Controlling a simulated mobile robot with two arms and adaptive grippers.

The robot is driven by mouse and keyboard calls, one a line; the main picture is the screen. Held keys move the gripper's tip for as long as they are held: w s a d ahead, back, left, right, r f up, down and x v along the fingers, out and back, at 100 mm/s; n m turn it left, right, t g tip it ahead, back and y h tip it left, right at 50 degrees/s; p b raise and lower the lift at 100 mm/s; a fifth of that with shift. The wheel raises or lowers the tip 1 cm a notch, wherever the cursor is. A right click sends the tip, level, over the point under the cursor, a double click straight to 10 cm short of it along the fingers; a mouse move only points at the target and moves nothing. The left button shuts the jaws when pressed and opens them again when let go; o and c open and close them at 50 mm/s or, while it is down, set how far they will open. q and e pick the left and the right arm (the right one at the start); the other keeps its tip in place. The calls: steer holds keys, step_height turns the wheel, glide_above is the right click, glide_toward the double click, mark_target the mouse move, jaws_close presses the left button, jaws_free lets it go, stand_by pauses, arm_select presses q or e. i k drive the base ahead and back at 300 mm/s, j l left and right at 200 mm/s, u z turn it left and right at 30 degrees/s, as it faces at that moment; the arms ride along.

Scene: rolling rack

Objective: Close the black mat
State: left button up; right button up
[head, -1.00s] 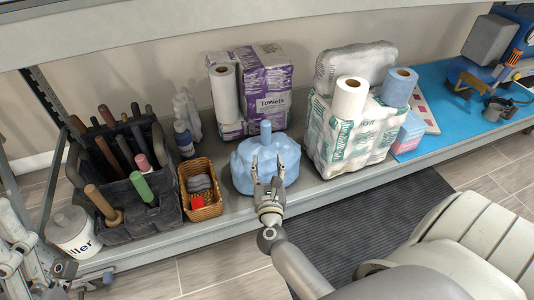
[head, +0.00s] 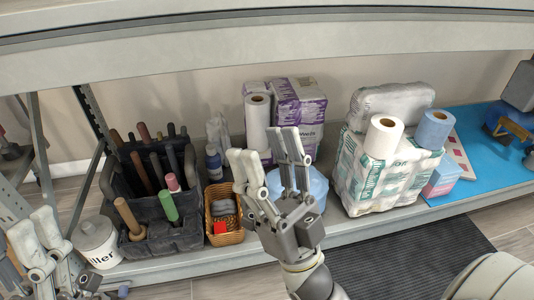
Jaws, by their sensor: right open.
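The black mat (head: 408,262) is a dark ribbed mat lying flat on the floor in front of the rack's lower shelf, at the lower right of the head view. My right arm and a pale part of my body cover some of it. My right gripper (head: 267,157) is open and empty, with its fingers pointing up, in front of the blue wrapped bundle (head: 316,186) on the shelf. It is up and left of the mat, apart from it. My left gripper (head: 37,230) is at the lower left edge beside the white bucket; its opening is unclear.
The lower shelf (head: 350,232) holds a black tool caddy (head: 175,238), a wicker basket (head: 231,238), a white bucket (head: 97,240), wrapped paper packs (head: 375,182) and a blue sheet (head: 485,165). The upper shelf (head: 270,55) hangs above.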

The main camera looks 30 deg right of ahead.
mark_target(419, 263)
steer(key=z, duration=2.35)
steer(key=i+l+u, duration=0.1)
steer(key=l, duration=0.2)
